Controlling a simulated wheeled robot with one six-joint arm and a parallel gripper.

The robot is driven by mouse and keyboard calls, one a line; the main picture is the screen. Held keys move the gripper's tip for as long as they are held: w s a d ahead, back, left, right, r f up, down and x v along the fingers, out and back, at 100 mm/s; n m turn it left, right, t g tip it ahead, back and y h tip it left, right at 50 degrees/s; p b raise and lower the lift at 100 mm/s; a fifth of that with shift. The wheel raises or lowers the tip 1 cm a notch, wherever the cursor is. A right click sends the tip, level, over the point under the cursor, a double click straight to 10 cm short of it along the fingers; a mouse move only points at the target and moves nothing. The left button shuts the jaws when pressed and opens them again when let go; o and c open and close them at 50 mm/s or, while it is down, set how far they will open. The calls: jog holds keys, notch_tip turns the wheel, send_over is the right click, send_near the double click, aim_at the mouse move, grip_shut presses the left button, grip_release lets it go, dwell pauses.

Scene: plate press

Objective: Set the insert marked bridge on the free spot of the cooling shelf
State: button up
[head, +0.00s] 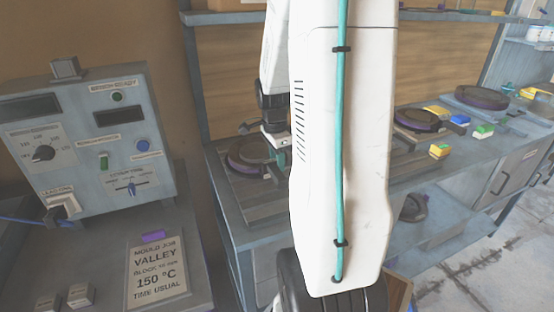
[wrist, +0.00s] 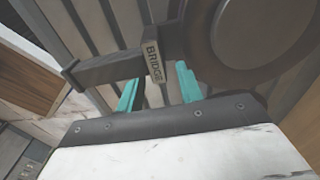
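The insert marked bridge (wrist: 152,62) is in the wrist view, with its BRIDGE label on a dark bar beside a large round dark disc. It lies over grey slats (wrist: 92,32). My gripper (wrist: 158,90) has its two teal fingers apart, one on each side of the label, with clear space between. I see no contact with the insert. In the head view my gripper (head: 281,157) is by a round dark plate (head: 246,156) on a slatted board at the bench's left end. My arm hides part of the bench. I cannot tell which surface is the cooling shelf.
A dark round piece (head: 414,207) is on the lower shelf. A control box (head: 90,150) stands at left.

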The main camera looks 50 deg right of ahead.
notch_tip(320, 180, up, 12)
jog(key=f, duration=0.1)
jog(key=a+r+n, duration=0.4)
jog(key=a+n, duration=0.1)
jog(key=a, duration=0.4)
jog(key=s+a+n, duration=0.6)
jog(key=a+n, duration=0.3)
jog(key=a, duration=0.1)
jog(key=s+a+n+t, duration=0.1)
jog(key=s+a+n, duration=0.5)
jog(key=a+n, duration=0.4)
jog(key=shift+s+a+y, duration=0.3)
jog(key=shift+a, duration=0.4)
jog(key=shift+s, duration=0.1)
